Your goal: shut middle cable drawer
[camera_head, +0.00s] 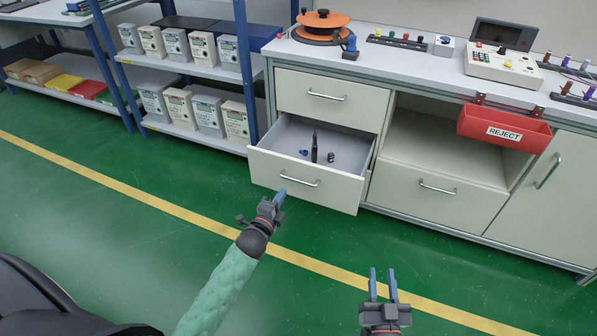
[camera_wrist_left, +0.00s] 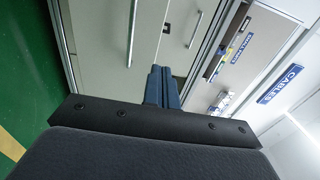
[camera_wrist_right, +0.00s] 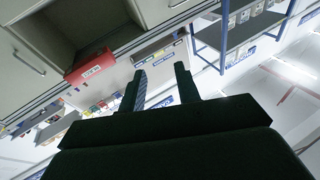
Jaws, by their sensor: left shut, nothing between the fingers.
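The middle cable drawer (camera_head: 270,171) stands pulled out of the bench in the head view, below a shut upper drawer (camera_head: 320,96). A few small dark items and a blue one lie inside it. Its bar handle (camera_head: 299,182) is on the front panel. My left gripper (camera_head: 275,203) is shut and empty, just in front of the drawer's front panel, left of and below the handle. Whether it touches the panel I cannot tell. In the left wrist view its fingers (camera_wrist_left: 162,87) are together. My right gripper (camera_head: 383,286) is open and empty over the green floor, away from the bench.
A red reject bin (camera_head: 505,129) hangs from the bench edge at the right. A shut lower drawer (camera_head: 437,195) and an open cubby (camera_head: 445,142) are beside the open drawer. Shelves with grey meter boxes (camera_head: 187,107) stand at the left. The floor (camera_head: 130,228) in front is clear.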

